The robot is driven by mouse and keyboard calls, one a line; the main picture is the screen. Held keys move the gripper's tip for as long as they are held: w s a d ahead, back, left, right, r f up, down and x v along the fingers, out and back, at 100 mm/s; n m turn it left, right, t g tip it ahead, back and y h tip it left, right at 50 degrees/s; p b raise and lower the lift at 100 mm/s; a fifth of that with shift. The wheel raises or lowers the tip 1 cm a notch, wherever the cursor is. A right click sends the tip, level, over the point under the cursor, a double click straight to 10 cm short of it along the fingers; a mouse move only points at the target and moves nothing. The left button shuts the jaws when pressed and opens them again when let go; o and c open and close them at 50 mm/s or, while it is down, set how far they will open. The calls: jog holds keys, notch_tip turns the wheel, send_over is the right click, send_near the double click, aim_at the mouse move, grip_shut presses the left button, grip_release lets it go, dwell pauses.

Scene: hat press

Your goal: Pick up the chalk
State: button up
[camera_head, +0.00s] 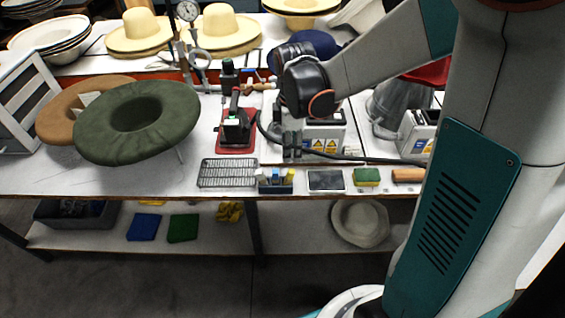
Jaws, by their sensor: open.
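A small dark holder (275,188) stands at the front edge of the workbench. My gripper (291,154) is dark and points down, a little above and behind the holder in the picture. It is open, with nothing seen between its fingers. The fingertips are small and partly lost against the grey machine and black cable behind them.
A wire rack (228,173) lies left of the holder, and a dark flat pad (326,180) lies right of it. A green-and-yellow sponge (366,177) and a brown block (408,175) follow. A black cable (350,158) crosses behind. A green hat (137,122) stands at left.

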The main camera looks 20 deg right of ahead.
aim_at(288, 172)
notch_tip(288, 172, down, 8)
jog(key=b, duration=0.2)
jog(key=shift+b, duration=0.3)
jog(key=f+b, duration=0.1)
jog(key=f, duration=0.2)
jog(key=f+b, duration=0.1)
jog(key=f, duration=0.1)
jog(key=shift+w+a+f+b, duration=0.15)
jog(key=shift+w+a+b, duration=0.1)
jog(key=shift+w+b, duration=0.1)
grip_shut()
